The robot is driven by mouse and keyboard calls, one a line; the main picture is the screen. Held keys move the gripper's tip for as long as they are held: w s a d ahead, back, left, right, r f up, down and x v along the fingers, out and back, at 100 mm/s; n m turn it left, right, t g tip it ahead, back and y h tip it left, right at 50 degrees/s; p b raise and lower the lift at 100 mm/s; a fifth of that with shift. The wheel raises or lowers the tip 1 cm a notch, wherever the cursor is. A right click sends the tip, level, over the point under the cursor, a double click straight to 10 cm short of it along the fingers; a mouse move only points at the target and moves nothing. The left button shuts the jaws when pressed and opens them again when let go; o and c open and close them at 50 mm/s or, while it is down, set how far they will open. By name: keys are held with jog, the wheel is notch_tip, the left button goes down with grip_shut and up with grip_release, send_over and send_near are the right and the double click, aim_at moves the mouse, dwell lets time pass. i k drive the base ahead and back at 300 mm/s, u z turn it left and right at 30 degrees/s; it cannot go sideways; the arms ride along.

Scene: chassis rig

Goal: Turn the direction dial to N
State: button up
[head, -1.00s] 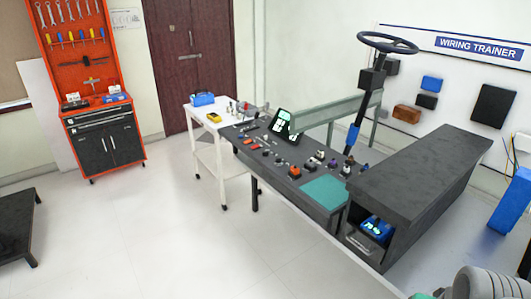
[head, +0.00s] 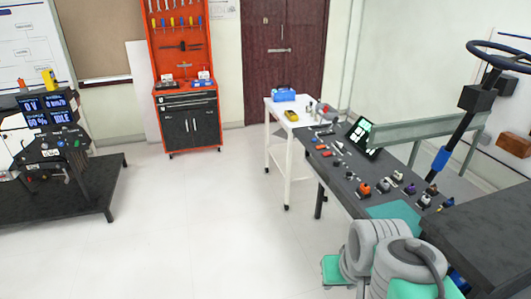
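The chassis rig (head: 50,135) stands at the left edge, partly cut off by the frame. It has lit blue displays (head: 46,112), on which 0 V, 0 km/h, 60 % and IDLE can be read. Below them is a dark control panel (head: 52,150) with small knobs and coloured buttons. I cannot tell which control is the direction dial or where it points; it is too small. Grey and teal parts of my own arm show at the bottom right. My gripper is not recognisable in the view.
The rig's low black platform (head: 100,190) juts into the room. A dark workbench (head: 360,190) with several parts and a white cart (head: 283,150) stand on the right. An orange tool cabinet (head: 190,125) is at the back. The white floor in the middle is clear.

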aim_at(336, 163)
jog(key=u, duration=0.75)
jog(key=i, duration=2.15)
jog(key=z, duration=0.75)
jog(key=i, duration=0.9)
jog(key=z, duration=0.65)
